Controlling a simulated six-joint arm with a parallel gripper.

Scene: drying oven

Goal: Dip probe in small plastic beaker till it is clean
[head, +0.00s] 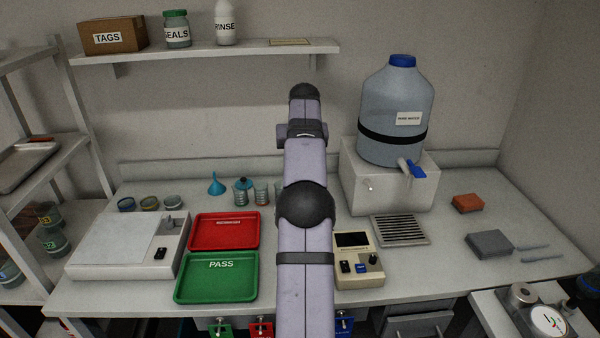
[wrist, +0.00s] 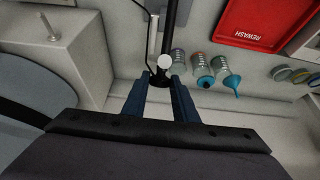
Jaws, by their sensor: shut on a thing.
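My gripper (wrist: 160,84) shows in the wrist view, with its two blue fingers around a dark thing with a pale round end (wrist: 164,62). It appears to be the probe; its lower end cannot be made out. A black rod and a thin white rod stand just beyond the fingers. Which is the small plastic beaker, I cannot tell. In the head view my arm hides the gripper.
A red tray (head: 225,245) and green PASS tray (head: 190,290) lie left of my arm, beside a white balance (head: 125,250). A beige meter (head: 345,270) is right of it. A water jug (head: 385,105) stands on a white block (head: 405,190). A blue funnel (head: 216,186) is near the beakers.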

